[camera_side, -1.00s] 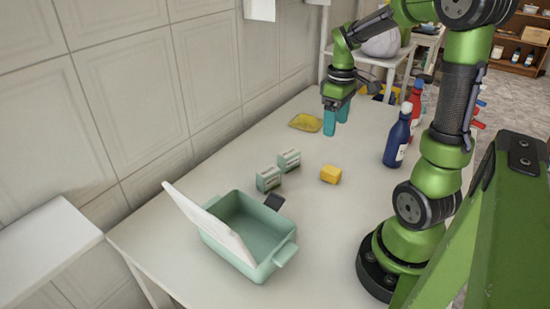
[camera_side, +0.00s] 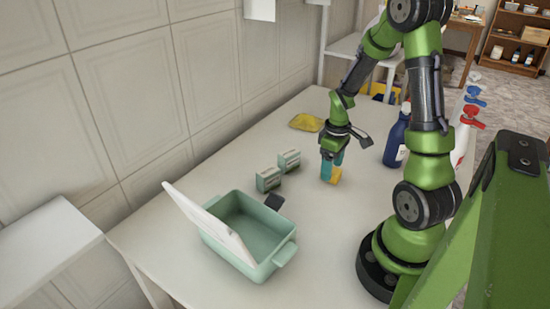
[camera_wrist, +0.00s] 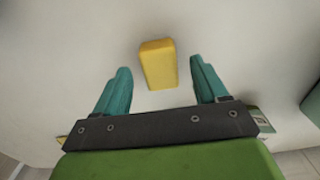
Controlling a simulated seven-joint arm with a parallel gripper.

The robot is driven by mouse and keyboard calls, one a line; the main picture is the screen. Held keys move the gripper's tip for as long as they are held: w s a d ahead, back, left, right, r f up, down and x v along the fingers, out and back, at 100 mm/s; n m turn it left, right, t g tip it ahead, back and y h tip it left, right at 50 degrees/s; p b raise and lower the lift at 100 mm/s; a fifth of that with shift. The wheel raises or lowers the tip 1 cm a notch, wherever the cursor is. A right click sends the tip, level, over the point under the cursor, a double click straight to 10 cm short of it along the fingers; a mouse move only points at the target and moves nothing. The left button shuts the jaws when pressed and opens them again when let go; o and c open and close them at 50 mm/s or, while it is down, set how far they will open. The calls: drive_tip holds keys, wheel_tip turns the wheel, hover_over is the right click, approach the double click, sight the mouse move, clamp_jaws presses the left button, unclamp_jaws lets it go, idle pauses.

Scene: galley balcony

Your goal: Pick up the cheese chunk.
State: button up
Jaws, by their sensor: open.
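The cheese chunk (camera_side: 336,175) is a small yellow block on the white table, partly hidden behind my gripper's fingers in the side view. My gripper (camera_side: 331,170) points down at it with teal fingers. In the wrist view the cheese chunk (camera_wrist: 158,64) lies between the lines of the two open fingers, slightly beyond their tips. My gripper (camera_wrist: 158,72) is open, with nothing held, and a gap shows on each side of the cheese.
Two small boxes (camera_side: 289,160) stand left of the cheese. A mint-green container (camera_side: 240,250) with a raised white lid stands at the front. A yellow packet (camera_side: 306,122) lies behind.

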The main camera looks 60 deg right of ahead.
wheel_tip(320, 180, down, 2)
drive_tip(key=shift+f, duration=0.1)
drive_tip(key=c, duration=1.1)
drive_tip(key=shift+o, duration=0.2)
